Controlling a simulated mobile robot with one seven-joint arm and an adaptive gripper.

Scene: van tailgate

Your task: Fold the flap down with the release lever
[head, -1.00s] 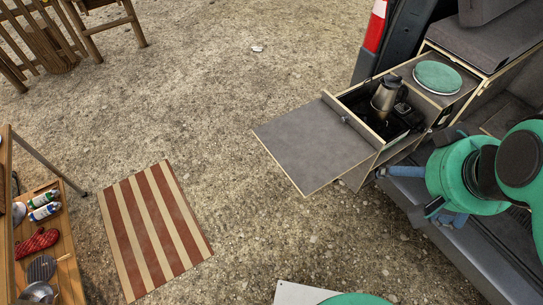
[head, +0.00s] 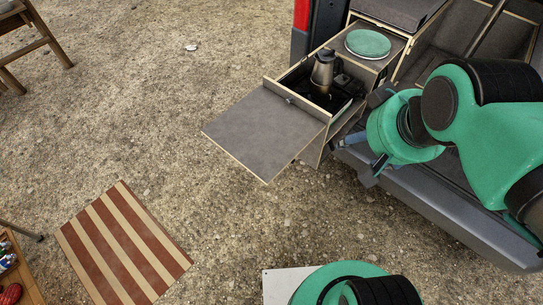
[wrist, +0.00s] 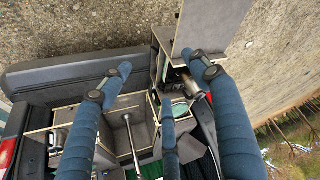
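The flap (head: 262,130) is a grey panel with pale wooden edges. It stands out roughly level from the end of a pull-out kitchen drawer (head: 302,76) at the van's tail. A small metal piece (head: 290,100) sits by the flap's inner edge; I cannot tell whether it is the release lever. The flap also shows in the wrist view (wrist: 210,25). My gripper (head: 358,140) is to the right of the drawer, over the van's rear edge. In the wrist view (wrist: 158,75) its blue fingers are spread, with nothing between them. It is apart from the flap.
A metal kettle (head: 323,68) stands in the drawer, and a green round lid (head: 368,43) lies on the unit behind it. The van's bumper (head: 440,218) runs along the right. A striped mat (head: 122,243) lies on the gravel. The ground left of the flap is clear.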

